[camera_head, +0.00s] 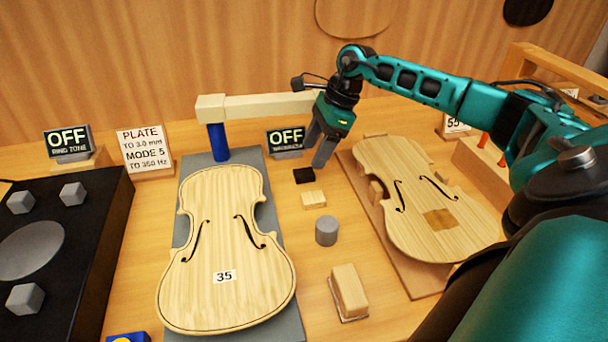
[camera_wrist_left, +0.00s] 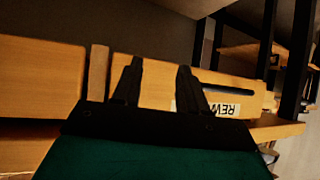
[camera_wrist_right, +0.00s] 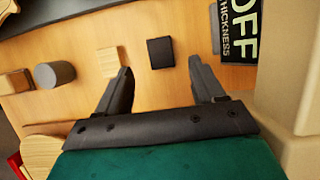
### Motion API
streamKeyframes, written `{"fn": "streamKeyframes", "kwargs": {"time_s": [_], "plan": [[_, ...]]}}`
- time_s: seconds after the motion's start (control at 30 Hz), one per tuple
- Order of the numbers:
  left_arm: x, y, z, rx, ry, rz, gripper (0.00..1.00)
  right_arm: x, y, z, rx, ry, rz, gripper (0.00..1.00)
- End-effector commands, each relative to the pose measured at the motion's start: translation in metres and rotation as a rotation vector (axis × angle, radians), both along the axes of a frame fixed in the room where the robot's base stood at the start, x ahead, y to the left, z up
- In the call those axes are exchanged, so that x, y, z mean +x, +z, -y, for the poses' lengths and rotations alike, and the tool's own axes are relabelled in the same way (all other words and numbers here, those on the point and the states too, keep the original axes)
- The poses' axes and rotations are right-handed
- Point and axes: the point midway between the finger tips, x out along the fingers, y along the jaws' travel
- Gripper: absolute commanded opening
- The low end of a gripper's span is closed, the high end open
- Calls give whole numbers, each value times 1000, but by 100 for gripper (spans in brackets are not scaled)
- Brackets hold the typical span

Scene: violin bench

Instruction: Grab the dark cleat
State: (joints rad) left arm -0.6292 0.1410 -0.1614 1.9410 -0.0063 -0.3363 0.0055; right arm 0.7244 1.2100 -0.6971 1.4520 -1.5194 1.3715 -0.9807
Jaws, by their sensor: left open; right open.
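The dark cleat (camera_head: 304,175) is a small dark block lying on the bench between the two violin plates. It also shows in the right wrist view (camera_wrist_right: 160,52), beyond and between the fingertips. My right gripper (camera_head: 320,152) is open and empty, above and slightly to the right of the cleat in the head view, apart from it. Its open fingers show in the right wrist view (camera_wrist_right: 160,80). My left gripper (camera_wrist_left: 158,72) is open and empty in the left wrist view, away from the cleat, and is not in the head view.
A pale cleat (camera_head: 314,199) lies just in front of the dark one, with a grey cylinder (camera_head: 327,231) and a wooden block (camera_head: 349,291) nearer. An OFF display (camera_head: 286,141) stands behind, under a pale beam (camera_head: 262,106). Violin plates lie left (camera_head: 226,285) and right (camera_head: 440,190).

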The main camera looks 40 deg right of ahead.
Motion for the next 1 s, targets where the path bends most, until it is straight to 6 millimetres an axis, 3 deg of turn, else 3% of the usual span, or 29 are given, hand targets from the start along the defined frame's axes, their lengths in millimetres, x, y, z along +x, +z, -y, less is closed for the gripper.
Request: {"fn": "streamKeyframes", "kwargs": {"time_s": [0.23,0.5,0.73,1.0], "plan": [[0,1,0,1,-1,-1,43,3,-15,-7,0,1,-2,68],[0,2,0,2,-1,-1,43,11,-49,-21,1,1,-2,68],[1,3,0,1,-3,2,43,12,-52,-22,0,0,-1,68],[4,4,0,2,-2,8,43,12,-52,-22,-1,0,0,44]]}}
